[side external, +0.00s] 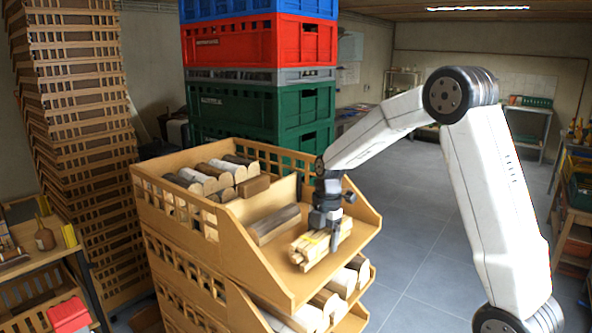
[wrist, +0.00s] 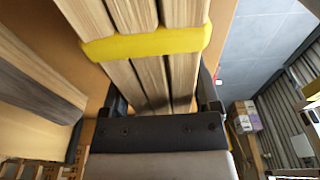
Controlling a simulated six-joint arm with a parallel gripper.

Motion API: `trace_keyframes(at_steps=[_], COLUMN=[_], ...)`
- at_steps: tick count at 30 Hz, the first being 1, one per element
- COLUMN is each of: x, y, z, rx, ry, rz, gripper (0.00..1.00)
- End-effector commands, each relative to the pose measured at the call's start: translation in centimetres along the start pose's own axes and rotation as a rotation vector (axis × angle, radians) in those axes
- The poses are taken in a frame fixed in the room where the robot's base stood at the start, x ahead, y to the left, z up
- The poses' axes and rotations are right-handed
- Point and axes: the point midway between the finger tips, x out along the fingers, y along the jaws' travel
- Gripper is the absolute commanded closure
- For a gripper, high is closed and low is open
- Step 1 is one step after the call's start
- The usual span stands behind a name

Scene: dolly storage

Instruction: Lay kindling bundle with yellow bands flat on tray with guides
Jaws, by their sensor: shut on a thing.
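The kindling bundle (side external: 312,250) is a set of pale split sticks. Its yellow band (wrist: 145,43) runs across the sticks close up in the wrist view. My gripper (side external: 328,235) points down and is shut on the bundle, with a finger on each side in the wrist view (wrist: 160,95). The bundle is at the open front of the top wooden bin (side external: 268,273). I cannot tell whether it touches the bin floor. No separate tray with guides can be made out for certain.
A grey-brown split log (side external: 275,224) lies beside the bundle. Several cut logs (side external: 215,178) fill the bin's back part. Lower bins hold more logs (side external: 340,283). Stacked plastic crates (side external: 262,45) stand behind, and tall wooden crates (side external: 78,110) at left. Open floor (side external: 425,225) lies to the right.

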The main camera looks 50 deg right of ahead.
Motion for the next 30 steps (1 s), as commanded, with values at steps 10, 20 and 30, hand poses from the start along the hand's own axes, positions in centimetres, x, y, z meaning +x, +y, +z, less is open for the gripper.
trace_keyframes(at_steps=[10,20,30], x=[0.2,0.7,0.9], y=[0.0,0.0,0.0], z=[0.0,0.1,0.1], rx=[0.0,0.0,0.0], ry=[0.0,0.0,0.0], rz=[0.001,0.001,0.001], gripper=[0.97,0.97,0.0])
